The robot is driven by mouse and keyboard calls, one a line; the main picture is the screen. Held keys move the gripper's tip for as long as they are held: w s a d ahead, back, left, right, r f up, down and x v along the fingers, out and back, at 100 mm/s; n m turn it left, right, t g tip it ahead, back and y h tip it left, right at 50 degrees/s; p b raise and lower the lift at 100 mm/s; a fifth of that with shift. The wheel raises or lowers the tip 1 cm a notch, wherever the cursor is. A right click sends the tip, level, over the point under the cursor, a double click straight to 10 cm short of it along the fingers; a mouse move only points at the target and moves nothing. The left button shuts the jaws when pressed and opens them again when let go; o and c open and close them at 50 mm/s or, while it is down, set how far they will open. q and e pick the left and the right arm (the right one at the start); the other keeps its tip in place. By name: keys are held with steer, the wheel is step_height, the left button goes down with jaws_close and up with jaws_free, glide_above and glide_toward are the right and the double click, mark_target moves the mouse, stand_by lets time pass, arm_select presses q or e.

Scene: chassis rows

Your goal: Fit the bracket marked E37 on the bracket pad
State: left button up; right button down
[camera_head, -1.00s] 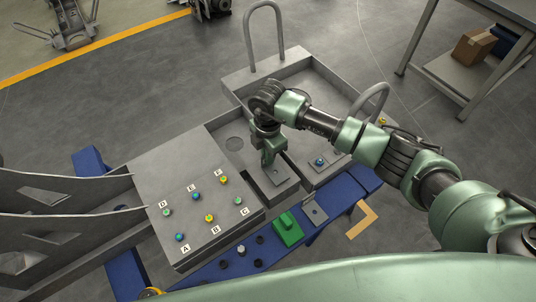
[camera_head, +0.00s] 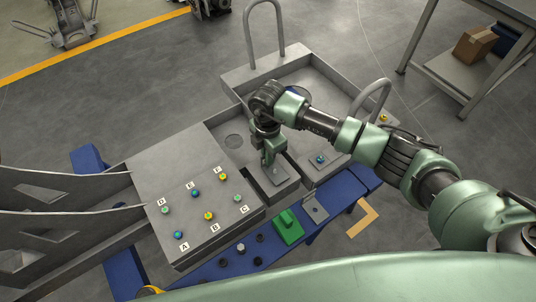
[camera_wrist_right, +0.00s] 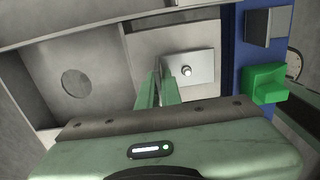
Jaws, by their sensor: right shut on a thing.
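My right gripper (camera_head: 268,162) points down over a raised grey block in the chassis tray. It is shut on a small grey bracket plate (camera_head: 279,174), near the plate's left edge. In the right wrist view the fingers (camera_wrist_right: 157,92) meet at the left edge of the plate (camera_wrist_right: 202,67), which lies flat on or just above the block (camera_wrist_right: 150,45); I cannot tell which. A round light stud shows near the plate's left side. I can read no E37 marking. Another small grey bracket (camera_head: 315,211) is on the blue rail. My left gripper is out of view.
A panel (camera_head: 180,165) with coloured knobs labelled A to F stands left of the block. A green block (camera_head: 288,227) sits on the blue rail (camera_head: 345,193). Tall metal hoops (camera_head: 248,42) rise from the tray. A plate with a blue knob (camera_head: 321,160) lies to the right.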

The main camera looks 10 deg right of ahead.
steer(key=shift+f, duration=0.45)
steer(key=c, duration=1.5)
jaws_free()
